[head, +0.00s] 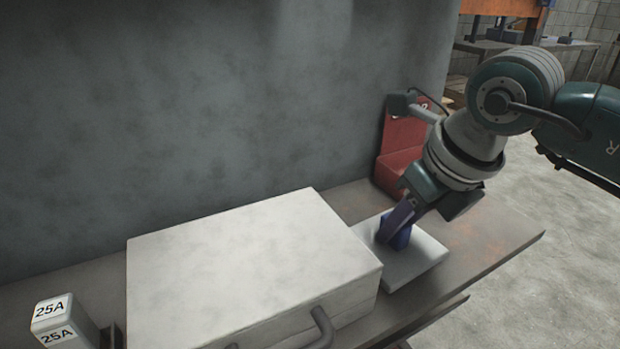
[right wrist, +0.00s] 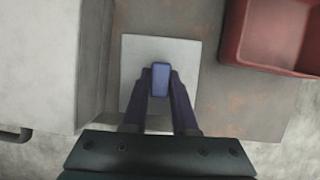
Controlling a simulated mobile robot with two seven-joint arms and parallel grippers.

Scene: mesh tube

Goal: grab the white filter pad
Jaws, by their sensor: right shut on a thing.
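The white filter pad (head: 424,259) is a flat, square, pale slab at the right end of the bench, just right of a big white case. It also shows in the right wrist view (right wrist: 135,62). A blue block (head: 403,238) sits over the middle of the pad. My right gripper (head: 392,236) points down over the pad, shut on this block, which also shows between the fingertips in the right wrist view (right wrist: 160,76). I cannot tell whether the block is fixed to the pad. The pad looks flat on the bench. My left gripper is not in view.
The white case (head: 250,260) with a grey handle (head: 322,328) stands close left of the pad. A red bin (head: 398,165) stands behind it. A block marked 25A (head: 52,310) is at the far left. The bench top (head: 495,238) is clear to the right.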

